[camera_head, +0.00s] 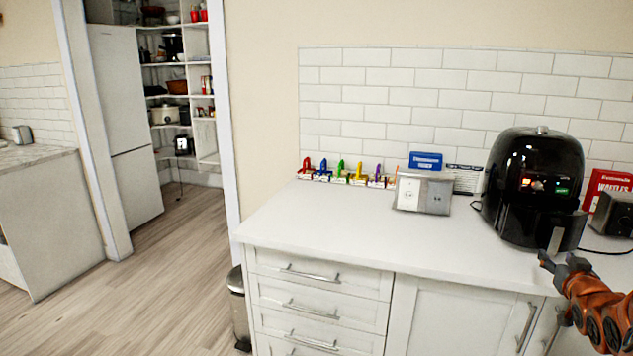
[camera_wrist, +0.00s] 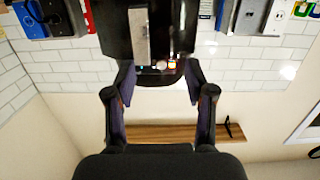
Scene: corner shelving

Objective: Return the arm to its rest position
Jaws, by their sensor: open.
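My gripper (camera_head: 551,259) is at the lower right in the head view, in front of the counter and close to the black air fryer (camera_head: 535,185). My orange and black arm reaches in from the right edge. In the wrist view my gripper (camera_wrist: 160,82) has its two fingers spread apart with nothing held between them. The air fryer (camera_wrist: 150,30) shows upside down beyond the fingertips. In the head view the fingertips overlap the area below the fryer's handle; I cannot tell the exact gap.
The white counter (camera_head: 330,220) stands ahead, with drawers below. A metal outlet box (camera_head: 424,193), a blue box (camera_head: 425,161), several coloured clips (camera_head: 340,170) and a red waffle box (camera_head: 607,184) are along the wall. A trash bin (camera_head: 238,305) stands left of the drawers. Open floor (camera_head: 165,265) lies left.

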